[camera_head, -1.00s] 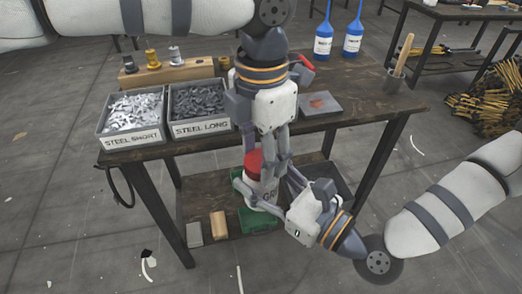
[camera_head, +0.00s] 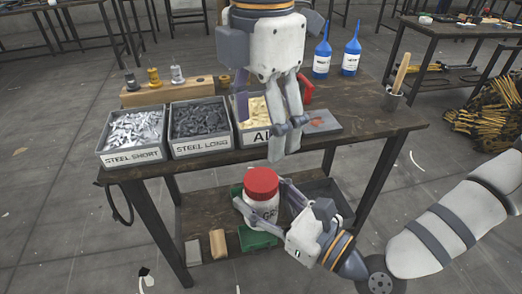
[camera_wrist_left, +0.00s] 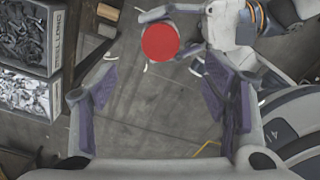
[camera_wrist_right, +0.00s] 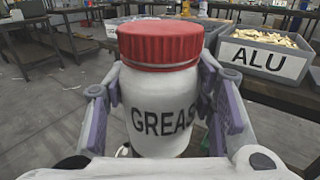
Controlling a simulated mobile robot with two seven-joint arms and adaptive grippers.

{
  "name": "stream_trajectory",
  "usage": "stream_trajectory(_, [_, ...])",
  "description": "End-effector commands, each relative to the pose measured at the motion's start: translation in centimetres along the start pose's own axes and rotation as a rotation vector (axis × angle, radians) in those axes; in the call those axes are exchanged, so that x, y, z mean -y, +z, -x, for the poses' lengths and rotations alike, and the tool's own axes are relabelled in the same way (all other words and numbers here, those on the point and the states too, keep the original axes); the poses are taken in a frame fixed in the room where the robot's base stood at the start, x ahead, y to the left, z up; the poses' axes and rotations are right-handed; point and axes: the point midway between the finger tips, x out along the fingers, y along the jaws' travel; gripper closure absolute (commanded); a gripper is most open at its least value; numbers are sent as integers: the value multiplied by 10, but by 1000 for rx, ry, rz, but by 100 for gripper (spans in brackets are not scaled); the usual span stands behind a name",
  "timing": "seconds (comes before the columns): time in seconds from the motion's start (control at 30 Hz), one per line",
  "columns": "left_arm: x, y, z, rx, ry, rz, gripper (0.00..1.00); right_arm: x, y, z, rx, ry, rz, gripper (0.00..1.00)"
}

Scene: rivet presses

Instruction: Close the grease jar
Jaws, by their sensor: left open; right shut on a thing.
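The grease jar (camera_head: 262,205) is white with dark lettering and sits upright between the fingers of my right gripper (camera_head: 262,212). Its red lid (camera_head: 262,183) sits on top of the jar; whether it is screwed tight I cannot tell. In the right wrist view the jar (camera_wrist_right: 160,115) fills the space between my fingers, with the red lid (camera_wrist_right: 160,42) above. My left gripper (camera_head: 285,143) is open and empty, pointing down above the lid. The left wrist view shows the lid (camera_wrist_left: 160,42) beyond my open fingers.
Bins of steel short (camera_head: 132,131), steel long (camera_head: 201,125) and alu (camera_head: 258,119) rivets stand along the workbench's (camera_head: 345,132) front edge. A lower shelf holds a green box (camera_head: 258,238).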

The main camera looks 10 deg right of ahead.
Motion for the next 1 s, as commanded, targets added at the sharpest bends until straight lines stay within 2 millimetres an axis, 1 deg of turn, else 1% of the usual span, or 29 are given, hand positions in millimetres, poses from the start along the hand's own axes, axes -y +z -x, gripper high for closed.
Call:
stream_trajectory(0.03, [0,0,7,0,1,1,31,0,1,0,2,0,0,100])
stream_trajectory(0.1, [0,0,14,-1,0,0,31,0,1,0,2,0,0,100])
stream_trajectory(0.2, [0,0,20,0,-1,0,31,0,1,0,2,0,0,100])
stream_trajectory(0.67, [0,0,21,-2,-2,0,31,0,1,0,2,0,0,100])
stream_trajectory(0.73, [2,-5,12,-26,-19,16,31,0,1,0,2,0,0,100])
stream_trajectory(0.77, [6,-9,5,-50,-37,33,31,0,1,0,2,0,0,100])
stream_trajectory(0.83, [16,-26,-22,-138,-95,95,31,0,0,0,2,0,0,100])
stream_trajectory(0.87, [22,-37,-35,-188,-124,130,31,0,0,0,2,0,0,100])
stream_trajectory(0.9, [31,-52,-52,-263,-166,183,31,0,0,0,2,0,0,100])
stream_trajectory(0.97, [47,-77,-76,-387,-223,263,31,0,0,0,2,0,0,100])
stream_trajectory(1.0, [58,-94,-88,-469,-254,315,31,0,0,0,2,0,0,100])
